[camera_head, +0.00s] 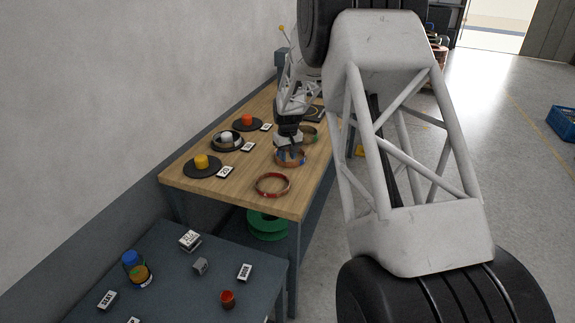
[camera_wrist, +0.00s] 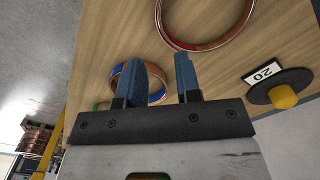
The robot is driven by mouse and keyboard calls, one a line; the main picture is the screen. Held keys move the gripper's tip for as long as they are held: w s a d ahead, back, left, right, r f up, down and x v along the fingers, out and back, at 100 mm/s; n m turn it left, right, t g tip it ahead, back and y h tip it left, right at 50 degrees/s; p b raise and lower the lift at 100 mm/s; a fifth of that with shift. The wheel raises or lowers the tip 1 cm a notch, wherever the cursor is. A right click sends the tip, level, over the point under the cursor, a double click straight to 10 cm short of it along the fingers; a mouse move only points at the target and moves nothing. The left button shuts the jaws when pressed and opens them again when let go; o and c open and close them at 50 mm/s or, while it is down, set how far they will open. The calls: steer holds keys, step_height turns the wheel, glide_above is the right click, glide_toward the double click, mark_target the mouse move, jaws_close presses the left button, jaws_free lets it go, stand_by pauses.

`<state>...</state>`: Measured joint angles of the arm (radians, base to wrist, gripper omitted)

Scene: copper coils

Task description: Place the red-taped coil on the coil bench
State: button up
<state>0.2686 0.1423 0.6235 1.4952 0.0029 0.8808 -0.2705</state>
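The red-taped coil (camera_head: 272,195) is a copper ring lying flat near the front right corner of the wooden bench top (camera_head: 235,190). In the wrist view the red-taped coil (camera_wrist: 203,49) is at the top, beyond my fingertips and cut off by the frame edge. My gripper (camera_head: 290,147) is above the bench over the blue-taped coil (camera_head: 291,165), farther back than the red-taped one. In the wrist view my gripper (camera_wrist: 158,72) has its fingers apart, with the blue-taped coil (camera_wrist: 156,98) partly hidden behind them. I see nothing held.
Dark discs with a yellow peg (camera_head: 201,161), a pale peg (camera_head: 227,136) and a red peg (camera_head: 247,119) stand along the wall side, with labels. A green-taped coil (camera_head: 311,134) lies behind my gripper. A grey table (camera_head: 190,290) with small items stands in front.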

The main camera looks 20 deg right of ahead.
steer(key=shift+r, duration=1.1)
steer(key=s+a+r+t, duration=0.1)
steer(key=s+a+r, duration=0.6)
steer(key=s+r, duration=0.3)
steer(key=s+a+r, duration=0.7)
steer(key=s+r, duration=0.1)
steer(key=s, duration=0.4)
steer(key=s+a, duration=0.3)
steer(key=s, duration=1.1)
steer(key=s+a+t, duration=0.1)
steer(key=s+a, duration=0.3)
steer(key=s, duration=1)
steer(key=shift+s+a+r+t, duration=0.25)
steer(key=shift+a+r+t, duration=0.05)
